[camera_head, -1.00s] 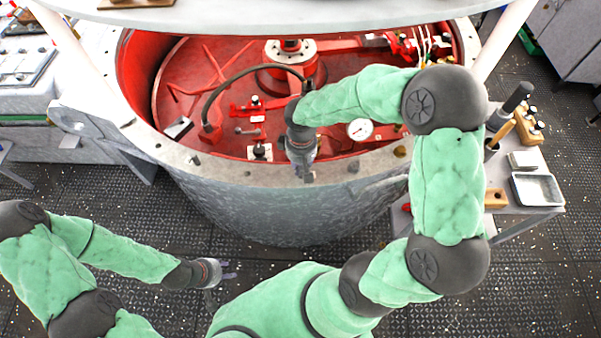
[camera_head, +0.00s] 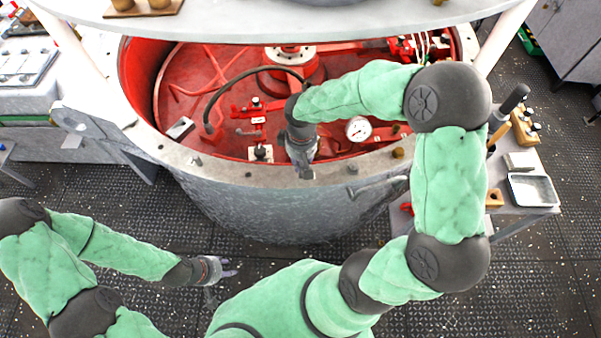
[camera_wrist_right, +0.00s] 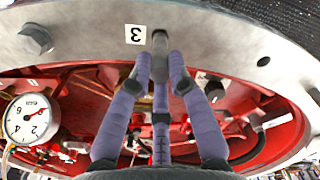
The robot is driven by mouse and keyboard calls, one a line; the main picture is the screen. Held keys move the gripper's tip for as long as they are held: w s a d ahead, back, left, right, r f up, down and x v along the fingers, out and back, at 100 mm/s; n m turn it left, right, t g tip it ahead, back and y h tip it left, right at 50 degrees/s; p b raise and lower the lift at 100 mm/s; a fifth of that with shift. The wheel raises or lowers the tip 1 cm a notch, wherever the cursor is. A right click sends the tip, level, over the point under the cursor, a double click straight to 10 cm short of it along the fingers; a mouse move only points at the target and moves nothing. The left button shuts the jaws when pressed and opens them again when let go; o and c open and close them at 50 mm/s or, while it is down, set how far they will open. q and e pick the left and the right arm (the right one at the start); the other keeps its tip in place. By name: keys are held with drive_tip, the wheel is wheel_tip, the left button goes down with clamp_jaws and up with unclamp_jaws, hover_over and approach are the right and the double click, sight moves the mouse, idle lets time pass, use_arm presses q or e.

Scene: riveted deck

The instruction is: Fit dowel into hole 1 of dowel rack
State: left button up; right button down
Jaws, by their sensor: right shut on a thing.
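My right gripper (camera_head: 303,168) is over the near rim (camera_head: 230,172) of the big round vessel. In the right wrist view its fingers (camera_wrist_right: 161,75) are closed around a grey cylindrical pin, which I take as the dowel (camera_wrist_right: 160,45). The pin's end is over the grey rim, beside a label "3" (camera_wrist_right: 135,34); I cannot tell whether it touches the rim. A dark round hole (camera_wrist_right: 263,61) shows in the rim to the right. I cannot identify the dowel rack or hole 1 for certain. My left gripper (camera_head: 222,271) is empty, fingers spread, above the floor.
The red vessel interior holds a pressure gauge (camera_head: 359,129), a black hose and red fittings. Bolts and pegs stand on the rim. A side table at right carries a metal tray (camera_head: 534,189) and wooden blocks (camera_head: 524,127). A pale shelf (camera_head: 300,22) crosses the top.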

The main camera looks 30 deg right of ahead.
drive_tip(key=shift+r+p, duration=0.95)
drive_tip(key=shift+r, duration=0.35)
